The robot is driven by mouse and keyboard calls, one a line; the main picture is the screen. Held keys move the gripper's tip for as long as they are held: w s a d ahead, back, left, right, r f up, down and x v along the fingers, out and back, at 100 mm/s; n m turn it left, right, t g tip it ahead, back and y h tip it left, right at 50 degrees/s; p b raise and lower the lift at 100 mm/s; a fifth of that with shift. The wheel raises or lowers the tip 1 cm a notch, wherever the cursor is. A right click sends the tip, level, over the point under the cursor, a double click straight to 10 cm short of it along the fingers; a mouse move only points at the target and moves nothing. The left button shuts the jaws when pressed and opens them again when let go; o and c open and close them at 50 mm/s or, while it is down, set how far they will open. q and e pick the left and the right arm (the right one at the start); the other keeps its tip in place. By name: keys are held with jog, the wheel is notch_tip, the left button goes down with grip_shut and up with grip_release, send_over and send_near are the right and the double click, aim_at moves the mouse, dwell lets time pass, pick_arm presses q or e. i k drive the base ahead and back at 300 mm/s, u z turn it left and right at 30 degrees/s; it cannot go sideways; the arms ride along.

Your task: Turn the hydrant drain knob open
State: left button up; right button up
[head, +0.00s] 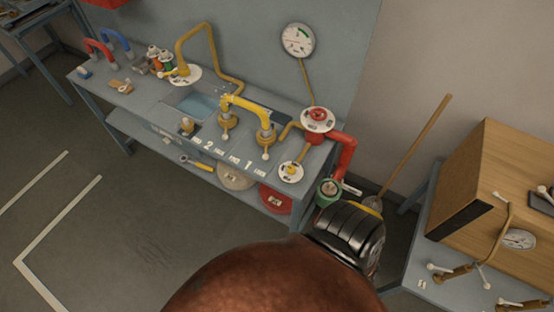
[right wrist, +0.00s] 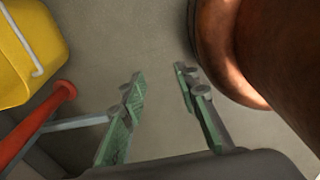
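A red hydrant pipe (head: 345,155) stands at the right end of the bench in the head view. A red knob (head: 318,114) sits on a round white plate at its top. A smaller yellow knob (head: 291,169) on a white plate is in front of it. I cannot tell which of these is the drain knob. My right gripper (right wrist: 159,72) is open and empty in the right wrist view, over grey floor, with no knob between its fingers. In the head view a black and brown arm part of mine covers the lower middle; no fingertips show. My left gripper is not in view.
A green container (head: 328,190) stands below the pipe, near my arm. A broom (head: 415,146) leans to the right, beside a wooden box (head: 497,165). The yellow pipe (head: 248,104) runs along the bench (head: 135,108). Open floor lies at the left.

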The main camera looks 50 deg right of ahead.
aim_at(291, 169)
jog(key=i, duration=0.85)
jog(key=z, duration=2.25)
